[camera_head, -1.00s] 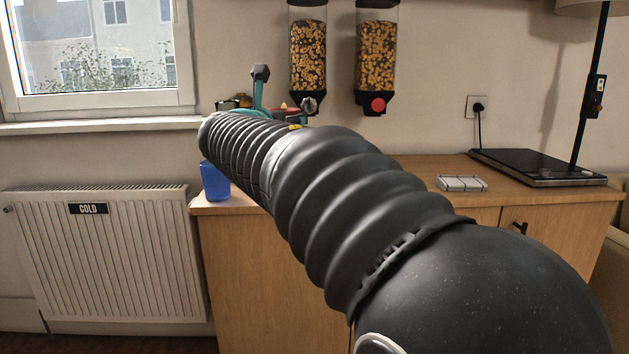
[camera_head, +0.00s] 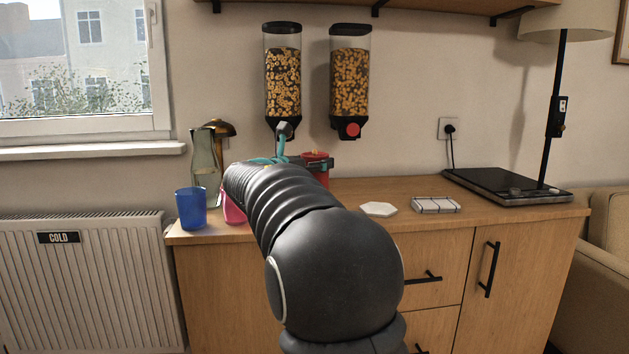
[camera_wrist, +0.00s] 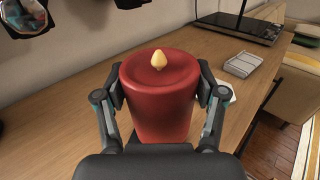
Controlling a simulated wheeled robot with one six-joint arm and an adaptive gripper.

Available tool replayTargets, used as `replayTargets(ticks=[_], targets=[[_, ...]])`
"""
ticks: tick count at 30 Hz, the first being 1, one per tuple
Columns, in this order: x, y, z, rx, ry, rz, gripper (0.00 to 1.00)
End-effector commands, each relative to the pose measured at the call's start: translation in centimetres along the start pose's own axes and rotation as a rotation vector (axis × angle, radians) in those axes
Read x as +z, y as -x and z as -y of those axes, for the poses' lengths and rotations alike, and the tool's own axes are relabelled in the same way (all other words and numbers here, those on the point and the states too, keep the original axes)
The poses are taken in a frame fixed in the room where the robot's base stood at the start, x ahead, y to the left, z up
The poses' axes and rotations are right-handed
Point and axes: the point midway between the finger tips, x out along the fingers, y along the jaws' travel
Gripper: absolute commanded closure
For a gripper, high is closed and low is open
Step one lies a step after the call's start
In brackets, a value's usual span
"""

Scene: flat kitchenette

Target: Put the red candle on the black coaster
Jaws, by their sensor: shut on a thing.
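The red candle (camera_wrist: 160,100) is a thick cylinder with a pale yellow flame-shaped tip, upright between the two fingers of my gripper (camera_wrist: 163,88). The fingers press on its left and right sides. In the head view the candle (camera_head: 317,178) shows partly behind my arm, over the back of the wooden counter. I cannot tell whether its base touches the counter. I see no coaster that is clearly black; my arm hides part of the counter. A white hexagonal coaster (camera_head: 378,209) lies to the right of the candle.
A white gridded block (camera_head: 435,205) and a black flat appliance (camera_head: 500,186) beside a lamp are further right. A blue cup (camera_head: 190,209), a pink cup (camera_head: 232,211) and a glass carafe (camera_head: 205,160) stand left. Two cereal dispensers (camera_head: 283,85) hang above.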

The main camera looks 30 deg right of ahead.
Motion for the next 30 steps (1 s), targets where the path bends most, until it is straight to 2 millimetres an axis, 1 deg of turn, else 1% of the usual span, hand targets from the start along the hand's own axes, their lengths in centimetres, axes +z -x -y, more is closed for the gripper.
replayTargets(ticks=[3,7,12,15,29,30], targets=[[-0.6,-0.9,-0.8,-0.001,-0.001,0.001,0.86],[-1.2,-1.2,-1.1,-0.001,-0.001,0.001,0.86],[-3.6,-1.2,-1.1,0.000,0.002,0.000,0.86],[-4.5,-1.2,-1.0,0.000,0.001,0.001,0.86],[-5.3,-1.2,-1.0,0.000,-0.001,0.001,0.86],[-5.3,-1.2,-1.0,0.000,0.000,0.000,0.25]])
